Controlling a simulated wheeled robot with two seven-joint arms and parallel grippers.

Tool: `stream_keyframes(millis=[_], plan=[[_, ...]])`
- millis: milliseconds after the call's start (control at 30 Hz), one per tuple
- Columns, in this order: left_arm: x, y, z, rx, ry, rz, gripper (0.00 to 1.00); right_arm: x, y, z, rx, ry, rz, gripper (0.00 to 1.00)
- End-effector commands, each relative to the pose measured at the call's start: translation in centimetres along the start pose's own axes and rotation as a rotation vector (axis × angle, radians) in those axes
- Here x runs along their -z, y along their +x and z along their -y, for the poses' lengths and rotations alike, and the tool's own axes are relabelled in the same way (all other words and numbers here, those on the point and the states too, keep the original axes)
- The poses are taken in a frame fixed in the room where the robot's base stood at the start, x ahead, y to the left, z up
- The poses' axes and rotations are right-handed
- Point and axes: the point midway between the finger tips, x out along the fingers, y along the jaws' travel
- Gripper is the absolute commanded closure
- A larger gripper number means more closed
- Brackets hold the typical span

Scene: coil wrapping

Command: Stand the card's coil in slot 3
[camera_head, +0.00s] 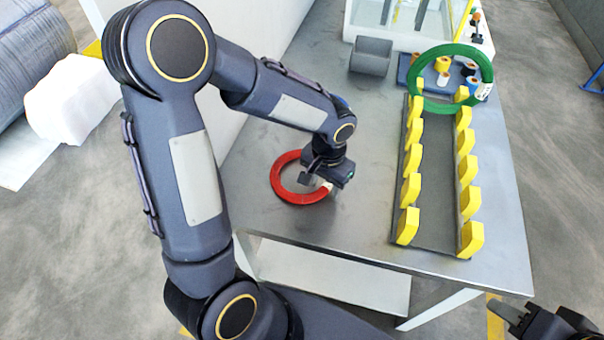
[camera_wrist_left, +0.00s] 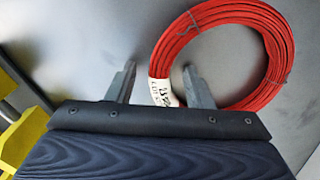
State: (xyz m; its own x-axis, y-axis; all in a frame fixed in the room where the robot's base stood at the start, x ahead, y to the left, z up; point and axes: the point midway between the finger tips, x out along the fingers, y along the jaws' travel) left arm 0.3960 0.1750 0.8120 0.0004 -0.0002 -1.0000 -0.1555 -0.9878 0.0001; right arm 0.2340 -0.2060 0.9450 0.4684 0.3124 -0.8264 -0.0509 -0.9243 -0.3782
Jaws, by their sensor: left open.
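A red coil (camera_head: 276,184) lies flat on the grey table, and it also shows in the left wrist view (camera_wrist_left: 283,55). Its white label (camera_wrist_left: 160,91) sits on the ring's near side. My left gripper (camera_head: 319,183) is open above the label side of the coil. In the left wrist view my fingers (camera_wrist_left: 159,72) stand on either side of the label, apart and not closed on it. A rack (camera_head: 434,200) with two rows of yellow posts stands at the right. A green coil (camera_head: 426,58) stands upright at its far end. My right gripper (camera_head: 512,312) is at the lower right corner, its jaws unclear.
The table (camera_head: 350,220) between the red coil and the rack is free.

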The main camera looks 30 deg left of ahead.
Motion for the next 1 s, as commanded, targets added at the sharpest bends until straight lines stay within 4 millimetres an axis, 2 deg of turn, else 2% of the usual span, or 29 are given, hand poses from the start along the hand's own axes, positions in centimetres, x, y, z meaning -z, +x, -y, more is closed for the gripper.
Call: stream_keyframes(millis=[67, 433, 800, 1000], plan=[[0.0, 0.0, 0.0, 0.000, 0.000, 0.000, 0.53, 0.0, 0.0, 0.0, 0.000, 0.000, 0.000, 0.64], [0.0, -0.1, 0.0, 0.000, 0.000, 0.000, 1.00, 0.0, 0.0, 0.0, 0.000, 0.000, 0.000, 0.64], [0.0, -0.2, 0.0, 0.000, 0.000, -0.001, 1.00, 0.0, 0.0, 0.0, 0.000, 0.000, 0.000, 0.64], [0.1, -1.6, 0.0, 0.001, 0.001, -0.004, 1.00, 0.1, -0.2, 0.1, 0.000, 0.000, 0.000, 0.64]])
